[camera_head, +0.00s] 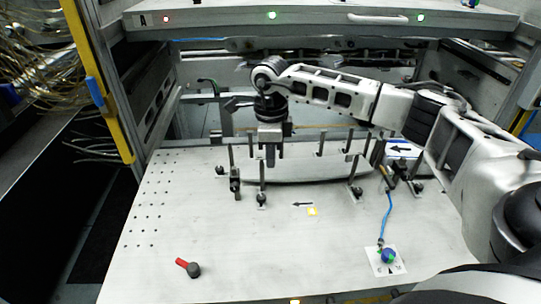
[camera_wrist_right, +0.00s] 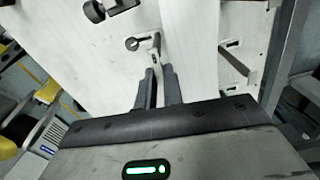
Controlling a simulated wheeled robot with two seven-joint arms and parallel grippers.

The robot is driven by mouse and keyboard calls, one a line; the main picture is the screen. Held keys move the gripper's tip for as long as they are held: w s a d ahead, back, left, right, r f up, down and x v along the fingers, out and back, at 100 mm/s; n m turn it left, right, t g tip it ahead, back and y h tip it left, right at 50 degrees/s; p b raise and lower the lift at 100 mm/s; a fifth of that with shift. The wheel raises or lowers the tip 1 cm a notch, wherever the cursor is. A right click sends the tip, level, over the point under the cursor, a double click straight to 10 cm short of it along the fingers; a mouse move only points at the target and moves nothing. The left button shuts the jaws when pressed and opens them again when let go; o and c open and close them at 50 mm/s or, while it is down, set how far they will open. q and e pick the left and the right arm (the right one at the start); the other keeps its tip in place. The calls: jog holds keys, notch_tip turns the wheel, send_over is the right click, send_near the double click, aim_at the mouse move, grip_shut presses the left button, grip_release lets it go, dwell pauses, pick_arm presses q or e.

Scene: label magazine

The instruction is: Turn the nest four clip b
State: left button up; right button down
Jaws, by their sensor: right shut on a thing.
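Several upright metal clips with dark round feet stand around a long pale curved part (camera_head: 305,170) on the white perforated table. Two are a front-left clip (camera_head: 235,182) and a clip (camera_head: 262,196) just right of it. I cannot read which one is nest four clip b. In the right wrist view my right gripper (camera_wrist_right: 159,78) is shut on a slim grey clip (camera_wrist_right: 155,48), whose dark round end lies to the left. The fingers partly hide its grip point. My left gripper is out of view.
A red-handled dark knob (camera_head: 193,269) lies at the table's front left. A blue-green knob (camera_head: 389,256) with a blue cable sits on a white marked card at the front right. The left front table is mostly clear.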

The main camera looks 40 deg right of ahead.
jog(key=shift+w+r, duration=0.1)
dwell(0.3)
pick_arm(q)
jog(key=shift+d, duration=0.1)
pick_arm(e)
jog(key=c, duration=1.5)
grip_release()
pick_arm(q)
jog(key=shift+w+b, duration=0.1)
jog(key=shift+b, duration=0.3)
pick_arm(e)
notch_tip(320, 180, up, 16)
jog(key=shift+f, duration=0.1)
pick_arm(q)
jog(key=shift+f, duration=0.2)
